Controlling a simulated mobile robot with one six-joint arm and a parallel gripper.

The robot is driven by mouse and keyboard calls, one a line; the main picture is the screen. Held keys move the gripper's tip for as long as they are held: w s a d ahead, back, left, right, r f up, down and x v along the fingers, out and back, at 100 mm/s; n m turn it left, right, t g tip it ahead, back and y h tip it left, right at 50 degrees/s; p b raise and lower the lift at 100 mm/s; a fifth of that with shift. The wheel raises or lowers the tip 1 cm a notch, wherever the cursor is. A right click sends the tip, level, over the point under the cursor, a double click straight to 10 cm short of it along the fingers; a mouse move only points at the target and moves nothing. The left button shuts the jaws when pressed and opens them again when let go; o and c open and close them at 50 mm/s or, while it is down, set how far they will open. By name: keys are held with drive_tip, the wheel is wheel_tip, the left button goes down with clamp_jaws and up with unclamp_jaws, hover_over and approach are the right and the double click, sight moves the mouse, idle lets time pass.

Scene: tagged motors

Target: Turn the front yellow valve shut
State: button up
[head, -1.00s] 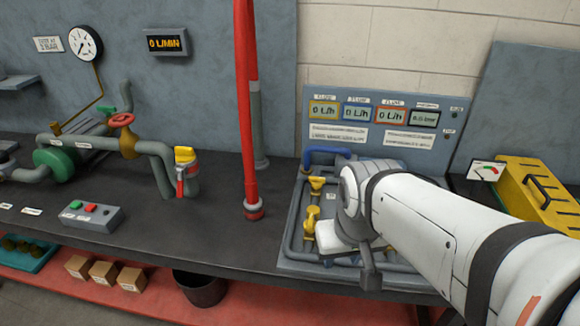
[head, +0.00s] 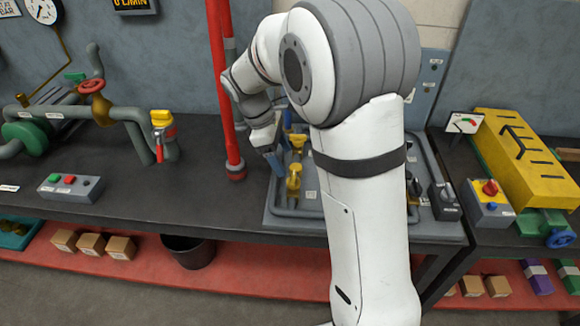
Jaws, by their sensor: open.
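The front yellow valve (head: 294,181) stands on the grey pipe panel (head: 285,222) on the bench, left of my arm. A second yellow valve (head: 298,142) shows just behind it. My gripper (head: 274,163) hangs over the panel's left side, pointing down, just left of and behind the front valve in the picture. It is open, with nothing seen between its fingers. Its fingers are small and partly overlapped, so I cannot tell whether they touch the valve. My arm hides the middle of the panel and most of the displays behind it.
A red vertical pipe (head: 223,90) stands close left of my gripper. Further left are a yellow-topped fitting (head: 161,118), a red handwheel (head: 91,86) and a button box (head: 70,187). A switch box (head: 489,200) and a yellow case (head: 525,150) stand right.

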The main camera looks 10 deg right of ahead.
sight(293, 177)
drive_tip(key=shift+n, duration=0.3)
drive_tip(key=x, duration=0.8)
drive_tip(key=shift+w+f, duration=0.1)
drive_tip(key=shift+w, duration=0.25)
